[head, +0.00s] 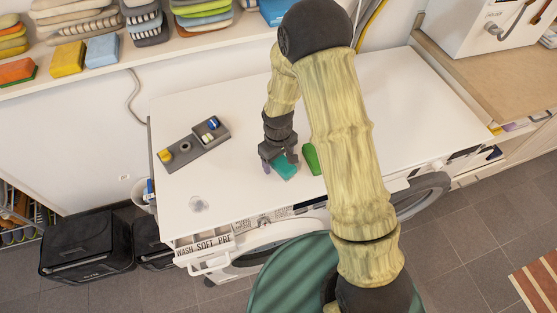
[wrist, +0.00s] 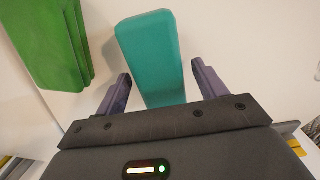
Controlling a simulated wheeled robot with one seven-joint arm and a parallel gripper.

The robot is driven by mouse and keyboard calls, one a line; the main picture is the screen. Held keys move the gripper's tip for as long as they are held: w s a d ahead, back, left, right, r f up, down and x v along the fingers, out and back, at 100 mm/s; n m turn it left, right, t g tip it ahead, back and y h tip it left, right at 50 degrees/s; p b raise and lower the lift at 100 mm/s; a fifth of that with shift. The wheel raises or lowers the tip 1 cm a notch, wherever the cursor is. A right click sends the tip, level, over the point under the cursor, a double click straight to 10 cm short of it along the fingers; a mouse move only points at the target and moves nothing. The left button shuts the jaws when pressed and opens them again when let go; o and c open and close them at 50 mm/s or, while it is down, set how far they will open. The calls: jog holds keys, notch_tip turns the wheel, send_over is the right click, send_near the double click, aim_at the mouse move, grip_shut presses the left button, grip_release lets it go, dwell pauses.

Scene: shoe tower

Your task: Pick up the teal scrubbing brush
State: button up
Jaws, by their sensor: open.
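The teal scrubbing brush (wrist: 152,55) lies on the white machine top, with its near end between my gripper's fingers in the wrist view. My gripper (wrist: 160,92) is open, with one purple-grey finger on each side of the brush and a visible gap on both sides. In the head view, my gripper (head: 277,160) is down close to the white top, over the teal brush (head: 286,170), and partly hides it. The brush's underside is hidden.
A green block-like object (wrist: 48,42) lies just left of the brush in the wrist view; in the head view it (head: 311,158) is to the right. A grey tray (head: 193,146) with small items and a clear object (head: 198,204) stand left. The white top (head: 245,112) behind is clear.

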jog(key=shift+f, duration=0.8)
jog(key=c, duration=1.2)
jog(key=shift+r, duration=0.1)
notch_tip(320, 180, up, 10)
jog(key=shift+f+b, duration=0.1)
jog(key=shift+b, duration=0.55)
